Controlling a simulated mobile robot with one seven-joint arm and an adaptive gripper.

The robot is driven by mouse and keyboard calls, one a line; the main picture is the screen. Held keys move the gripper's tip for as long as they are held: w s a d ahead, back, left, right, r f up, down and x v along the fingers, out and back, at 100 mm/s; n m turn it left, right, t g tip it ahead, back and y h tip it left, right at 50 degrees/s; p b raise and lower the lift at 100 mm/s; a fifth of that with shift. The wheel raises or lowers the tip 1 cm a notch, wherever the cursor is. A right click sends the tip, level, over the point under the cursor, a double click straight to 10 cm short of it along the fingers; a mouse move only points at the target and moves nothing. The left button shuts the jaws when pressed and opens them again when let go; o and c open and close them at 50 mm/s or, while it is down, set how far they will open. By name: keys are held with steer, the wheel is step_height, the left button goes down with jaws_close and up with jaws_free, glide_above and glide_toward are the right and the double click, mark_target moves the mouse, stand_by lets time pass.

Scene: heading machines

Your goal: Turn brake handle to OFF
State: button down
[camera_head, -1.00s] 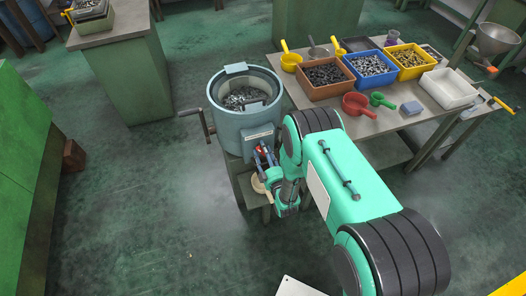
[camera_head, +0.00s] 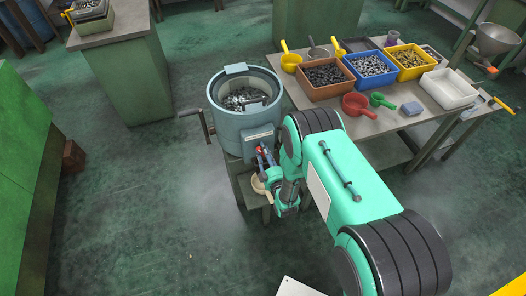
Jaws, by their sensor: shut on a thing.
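The blue-grey drum machine (camera_head: 232,128) stands left of the table, with metal parts inside its open top. The brake handle (camera_head: 260,150) shows as a small red piece on the drum's front, low on its right side. My gripper (camera_head: 263,160) is at the red piece and shut on it. The gripper and my arm hide most of the handle, so its angle and any OFF marking cannot be made out. A pale label (camera_head: 259,136) is on the drum wall just above.
A crank (camera_head: 204,126) sticks out on the drum's left. The table (camera_head: 384,122) at right holds brown, blue and yellow bins of parts, a white tray (camera_head: 449,88) and scoops. Open green floor lies to the left and front.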

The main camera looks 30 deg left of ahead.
steer(key=m+b, duration=0.1)
steer(key=m, duration=0.2)
steer(key=m+b, duration=0.1)
steer(key=m, duration=0.2)
steer(key=shift+f+m+b, duration=0.2)
steer(key=shift+m+b, duration=0.1)
steer(key=m, duration=0.6)
steer(key=shift+f, duration=0.1)
stand_by(0.4)
steer(key=c, duration=1.4)
jaws_free()
steer(key=shift+s, duration=0.1)
steer(key=v, duration=1.2)
